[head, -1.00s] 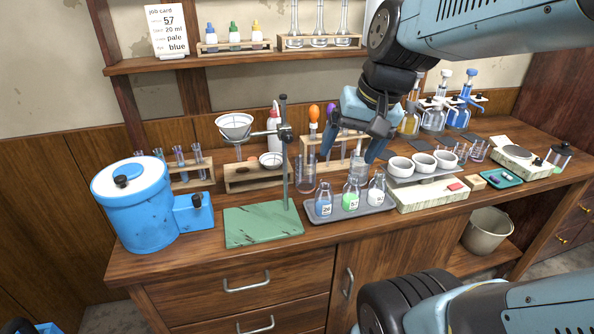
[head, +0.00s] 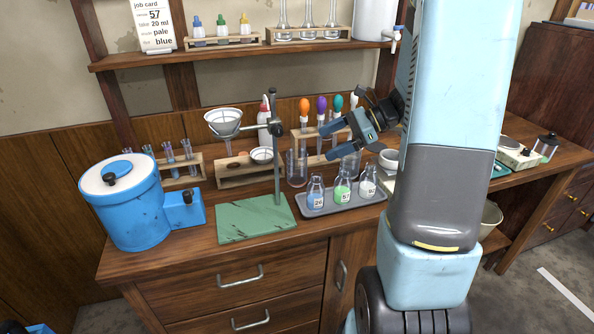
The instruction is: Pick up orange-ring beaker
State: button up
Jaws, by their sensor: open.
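A clear glass beaker (head: 297,168) stands on the bench behind the green slab, just left of the grey bottle tray. I cannot make out an orange ring on it, so I cannot tell whether it is the orange-ring beaker. My gripper (head: 329,144) is open and empty. It hangs above the back of the tray, to the right of this beaker and higher, with its fingers pointing left. My arm hides the right part of the bench, where other small beakers stood in the earlier view.
The grey tray (head: 308,211) holds several labelled bottles. Behind are a pipette rack (head: 299,148) with coloured bulbs and a metal stand (head: 276,160) with a funnel. A green slab (head: 255,220) lies left, beside a blue tub (head: 127,210). A shelf (head: 220,53) runs above.

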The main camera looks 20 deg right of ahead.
aim_at(297, 156)
jog(key=w+d+f+m+t, duration=0.2)
jog(key=w+d+f+m, duration=0.1)
jog(key=d+m, duration=0.1)
jog(key=shift+y, duration=0.5)
jog(key=shift+w+d+f+x, duration=0.15)
jog(key=shift+x, duration=2.15)
jog(key=shift+w+d+f+x, duration=0.1)
jog(key=shift+f+x, duration=0.1)
jog(key=shift+x, duration=2.1)
jog(key=shift+w+d+f+x, duration=0.15)
jog(key=shift+x, duration=2.2)
jog(key=shift+c, duration=0.2)
jog(key=c, duration=1.3)
